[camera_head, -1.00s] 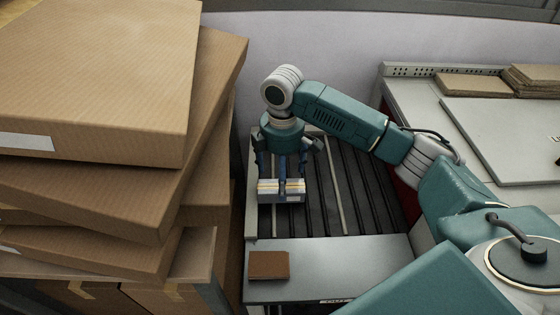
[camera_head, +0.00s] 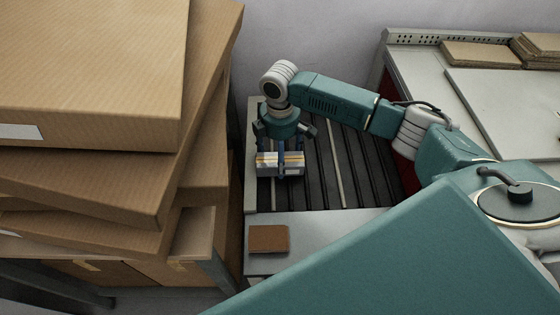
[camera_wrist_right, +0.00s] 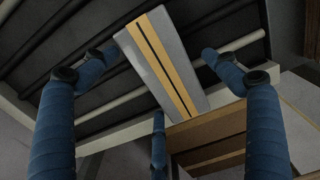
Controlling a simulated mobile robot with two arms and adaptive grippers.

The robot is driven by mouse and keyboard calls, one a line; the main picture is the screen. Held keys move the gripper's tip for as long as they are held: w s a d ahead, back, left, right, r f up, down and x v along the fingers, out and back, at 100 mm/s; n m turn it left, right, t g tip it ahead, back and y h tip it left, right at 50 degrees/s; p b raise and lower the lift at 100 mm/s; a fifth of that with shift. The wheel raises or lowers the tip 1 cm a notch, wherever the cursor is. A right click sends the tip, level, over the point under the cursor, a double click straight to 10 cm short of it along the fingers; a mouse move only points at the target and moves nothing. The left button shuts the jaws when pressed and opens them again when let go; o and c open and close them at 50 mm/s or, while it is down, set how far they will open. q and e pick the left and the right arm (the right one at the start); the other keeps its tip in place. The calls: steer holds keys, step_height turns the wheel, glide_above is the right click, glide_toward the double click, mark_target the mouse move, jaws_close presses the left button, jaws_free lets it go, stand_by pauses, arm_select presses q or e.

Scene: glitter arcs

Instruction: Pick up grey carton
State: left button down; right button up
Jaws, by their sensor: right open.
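The grey carton (camera_head: 292,170), with a tan band and dark line along its top, lies on the dark roller conveyor (camera_head: 350,175). In the right wrist view the carton (camera_wrist_right: 190,58) shows from above, slanting between the blue fingers. My right gripper (camera_head: 281,155) is just above the carton, pointing down. Its fingers (camera_wrist_right: 158,62) are spread apart on both sides of the carton, with a gap visible on each side; a third finger stands near its lower end. Whether any finger touches the carton cannot be told. My left gripper is in neither view.
A tall stack of brown cardboard boxes (camera_head: 90,80) stands close on the left. A small brown block (camera_head: 268,239) lies on the grey plate (camera_head: 315,228) in front of the rollers. A light worktop (camera_head: 450,65) with flat cardboard (camera_head: 485,54) is at right.

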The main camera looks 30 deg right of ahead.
steer(key=shift+f, duration=0.85)
steer(key=c, duration=1.4)
steer(key=shift+r, duration=0.1)
